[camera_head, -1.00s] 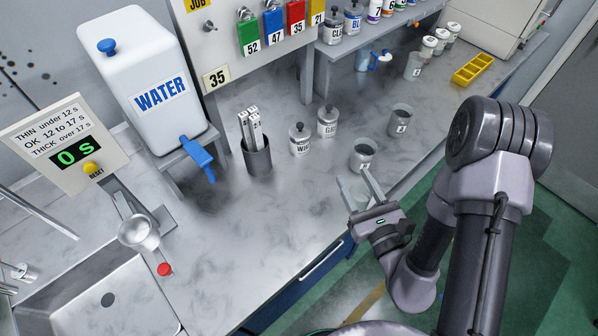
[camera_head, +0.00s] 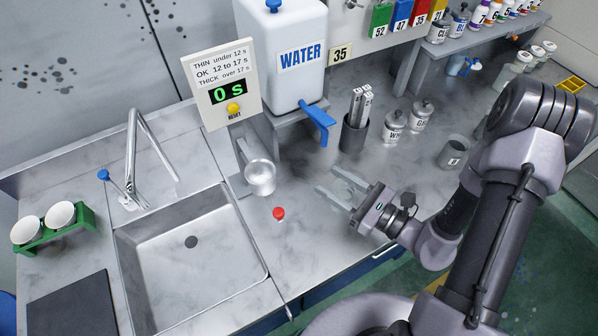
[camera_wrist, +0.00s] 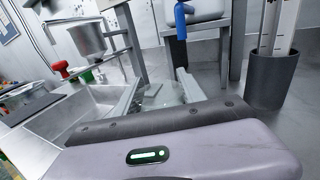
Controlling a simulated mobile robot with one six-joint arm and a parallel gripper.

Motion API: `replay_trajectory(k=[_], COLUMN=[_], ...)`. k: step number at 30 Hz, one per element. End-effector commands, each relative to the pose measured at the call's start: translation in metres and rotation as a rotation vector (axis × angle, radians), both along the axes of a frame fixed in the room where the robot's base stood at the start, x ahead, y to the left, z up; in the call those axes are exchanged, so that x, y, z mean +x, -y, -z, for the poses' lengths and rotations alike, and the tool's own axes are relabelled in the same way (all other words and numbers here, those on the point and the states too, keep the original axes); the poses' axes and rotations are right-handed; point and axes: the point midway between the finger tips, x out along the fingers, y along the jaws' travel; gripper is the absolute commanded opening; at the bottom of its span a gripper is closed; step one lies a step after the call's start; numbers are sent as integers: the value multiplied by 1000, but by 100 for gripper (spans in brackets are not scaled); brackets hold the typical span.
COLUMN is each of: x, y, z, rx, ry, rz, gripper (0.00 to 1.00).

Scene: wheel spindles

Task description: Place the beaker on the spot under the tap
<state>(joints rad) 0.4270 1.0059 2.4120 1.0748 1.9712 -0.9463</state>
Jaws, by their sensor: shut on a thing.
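The beaker is clear glass and hard to make out. It shows faintly between the fingers of my gripper (camera_head: 341,188), and in the wrist view the clear beaker (camera_wrist: 162,97) is between the two grey fingers. My gripper is shut on it, over the bench near its front edge. The blue tap (camera_head: 318,122) sticks out from the base of the white WATER tank (camera_head: 300,62), behind and left of my gripper. The tap also shows at the top of the wrist view (camera_wrist: 181,18). No clear marking of the spot under the tap is visible.
A metal cup on a stand (camera_head: 260,177) and a red knob (camera_head: 279,213) are left of my gripper, beside the sink (camera_head: 190,255). A dark holder with sticks (camera_head: 353,136), lidded jars (camera_head: 393,127) and a grey cup (camera_head: 453,152) stand behind and right. Bench under the tap looks clear.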

Motion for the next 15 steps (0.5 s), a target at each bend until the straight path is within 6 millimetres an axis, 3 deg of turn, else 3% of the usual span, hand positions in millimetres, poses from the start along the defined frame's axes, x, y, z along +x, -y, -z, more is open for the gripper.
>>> replay_trajectory(k=[6,14,15], x=[60,92,91], y=[-36,-54,-52], z=[8,10,24], rx=[-1,1,1], ry=[4,2,-4], rz=[-4,-1,2], gripper=[3,3,3])
